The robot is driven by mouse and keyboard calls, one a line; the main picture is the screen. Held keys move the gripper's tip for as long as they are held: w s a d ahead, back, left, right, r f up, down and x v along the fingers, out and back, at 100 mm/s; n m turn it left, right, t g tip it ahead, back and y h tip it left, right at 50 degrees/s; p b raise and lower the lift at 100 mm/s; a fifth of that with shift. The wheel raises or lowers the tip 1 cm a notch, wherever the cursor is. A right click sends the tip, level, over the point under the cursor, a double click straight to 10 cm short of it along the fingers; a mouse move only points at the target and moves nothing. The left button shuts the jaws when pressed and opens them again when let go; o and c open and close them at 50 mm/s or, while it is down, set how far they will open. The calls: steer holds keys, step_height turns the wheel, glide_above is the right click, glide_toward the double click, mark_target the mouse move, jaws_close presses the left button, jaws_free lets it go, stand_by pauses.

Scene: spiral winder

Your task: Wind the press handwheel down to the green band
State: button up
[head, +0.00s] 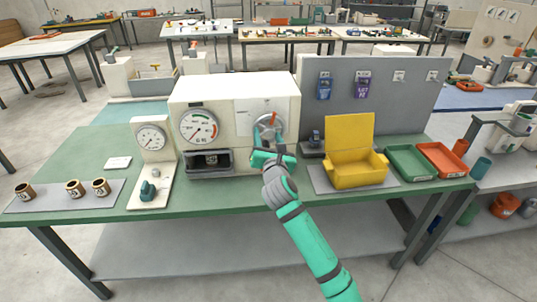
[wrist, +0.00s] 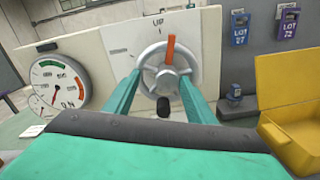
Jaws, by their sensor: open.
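The press handwheel (head: 259,130) is a grey wheel on the white front panel of the press (head: 235,90). In the wrist view the handwheel (wrist: 153,58) has an orange pointer (wrist: 170,48) standing nearly upright towards "UP", and a dark knob (wrist: 163,106) below its hub. The press gauge (wrist: 42,84) has a green band at its upper part and a red band beside it; its red needle points downward, outside the green band. My gripper (wrist: 161,82) is open, its teal fingers either side of the wheel's lower part; contact cannot be told. In the head view my gripper (head: 270,146) partly hides the wheel.
A yellow open-lidded box (head: 355,170), a green tray (head: 408,163) and an orange tray (head: 444,160) stand to the right. A smaller gauge stand (head: 152,150) is on the left.

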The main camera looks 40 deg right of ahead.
steer(key=v, duration=1)
steer(key=shift+s+a, duration=0.3)
stand_by(0.6)
steer(key=shift+f, duration=0.1)
stand_by(0.4)
steer(key=v, duration=1)
steer(key=shift+s+a, duration=0.25)
